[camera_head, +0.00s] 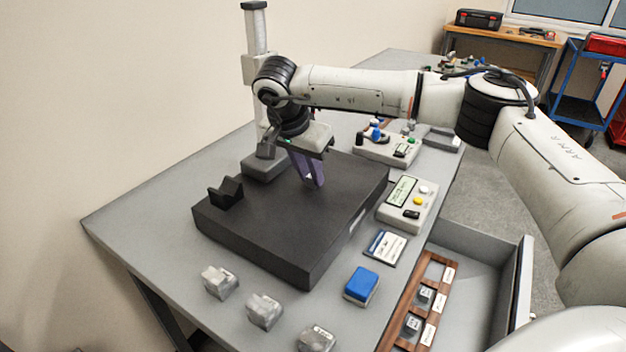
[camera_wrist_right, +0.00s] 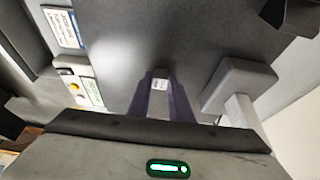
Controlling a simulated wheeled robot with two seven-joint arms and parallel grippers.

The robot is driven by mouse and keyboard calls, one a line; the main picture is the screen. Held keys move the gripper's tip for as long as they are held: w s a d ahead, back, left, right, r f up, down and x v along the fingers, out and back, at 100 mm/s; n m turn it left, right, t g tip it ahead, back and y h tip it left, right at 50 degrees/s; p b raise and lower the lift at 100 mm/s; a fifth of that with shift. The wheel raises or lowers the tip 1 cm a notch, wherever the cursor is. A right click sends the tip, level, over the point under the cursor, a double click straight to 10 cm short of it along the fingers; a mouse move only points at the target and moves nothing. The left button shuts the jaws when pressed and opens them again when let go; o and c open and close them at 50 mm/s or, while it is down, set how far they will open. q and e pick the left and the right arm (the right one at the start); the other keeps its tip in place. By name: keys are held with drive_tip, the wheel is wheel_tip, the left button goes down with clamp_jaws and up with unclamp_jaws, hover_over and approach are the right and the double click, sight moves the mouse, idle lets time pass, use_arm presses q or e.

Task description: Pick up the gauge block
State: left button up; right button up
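A small light gauge block (camera_wrist_right: 160,84) with a printed label shows between the fingertips of my right gripper (camera_wrist_right: 160,88) in the right wrist view. The purple fingers sit close against both its sides and leave no clear gap. In the head view the right gripper (camera_head: 311,176) points down over the black granite plate (camera_head: 255,226), and only a pale spot of the block shows between the fingers. Whether the block touches the plate or hangs just above it, I cannot tell. My left gripper is not in view.
A black V-block (camera_head: 226,192) sits on the plate's left corner. Several grey blocks (camera_head: 264,311) and a blue block (camera_head: 361,285) stand in front. A wooden rack (camera_head: 395,338) lies by an open drawer (camera_head: 480,245). A display box (camera_head: 408,203) is to the right; a column (camera_head: 257,60) rises behind.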

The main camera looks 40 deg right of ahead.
clamp_jaws()
drive_tip(key=shift+r, duration=0.1)
drive_tip(key=shift+r, duration=0.1)
